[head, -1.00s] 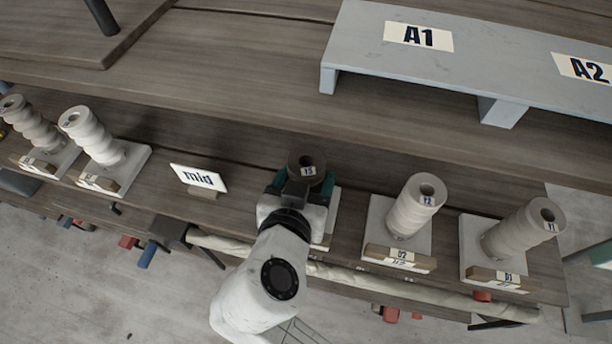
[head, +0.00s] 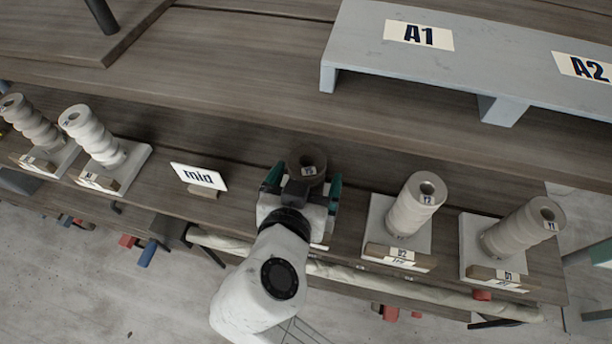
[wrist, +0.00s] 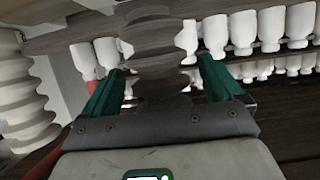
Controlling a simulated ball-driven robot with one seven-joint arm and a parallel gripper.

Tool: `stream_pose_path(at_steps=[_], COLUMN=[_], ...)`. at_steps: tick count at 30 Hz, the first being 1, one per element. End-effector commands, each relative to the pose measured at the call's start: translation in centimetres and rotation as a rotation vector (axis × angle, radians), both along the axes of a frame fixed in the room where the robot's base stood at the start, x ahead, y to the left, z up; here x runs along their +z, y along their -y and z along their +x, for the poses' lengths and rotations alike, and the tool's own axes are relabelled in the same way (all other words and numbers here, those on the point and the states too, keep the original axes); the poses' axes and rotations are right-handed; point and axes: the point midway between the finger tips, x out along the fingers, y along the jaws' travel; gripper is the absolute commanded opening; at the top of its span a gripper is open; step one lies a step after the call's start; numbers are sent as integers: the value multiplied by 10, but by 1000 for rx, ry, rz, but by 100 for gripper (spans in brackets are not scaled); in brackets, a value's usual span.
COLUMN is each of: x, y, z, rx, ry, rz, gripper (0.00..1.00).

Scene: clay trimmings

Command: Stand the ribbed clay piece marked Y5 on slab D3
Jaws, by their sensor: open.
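The dark brown ribbed clay piece Y5 (head: 306,160) shows its round holed top and label in the head view. In the wrist view its ribbed side (wrist: 153,45) stands upright between my green fingers. My gripper (head: 305,178) is open around it, with a finger apart on each side; it also shows in the wrist view (wrist: 160,82). A pale slab (head: 321,245) shows only as a sliver below my gripper. Its label is hidden, but it is in line with D2 and D1. The foot of Y5 is hidden, so its contact with the slab cannot be seen.
Pale ribbed pieces Y2 (head: 416,205) and Y1 (head: 525,225) stand on slabs D2 (head: 402,257) and D1 (head: 506,277) to the right. Two more stand at the left. A "mid" sign (head: 199,177) is left of my gripper. A grey raised shelf (head: 490,60) is behind.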

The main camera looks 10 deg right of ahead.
Motion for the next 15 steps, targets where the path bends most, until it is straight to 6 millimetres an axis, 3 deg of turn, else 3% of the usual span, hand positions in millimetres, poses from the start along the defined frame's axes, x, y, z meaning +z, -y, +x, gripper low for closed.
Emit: stream_pose_path(at_steps=[15], x=[36], y=[-34], z=[-82], rx=[3], ry=[2], rz=[3], gripper=[93])
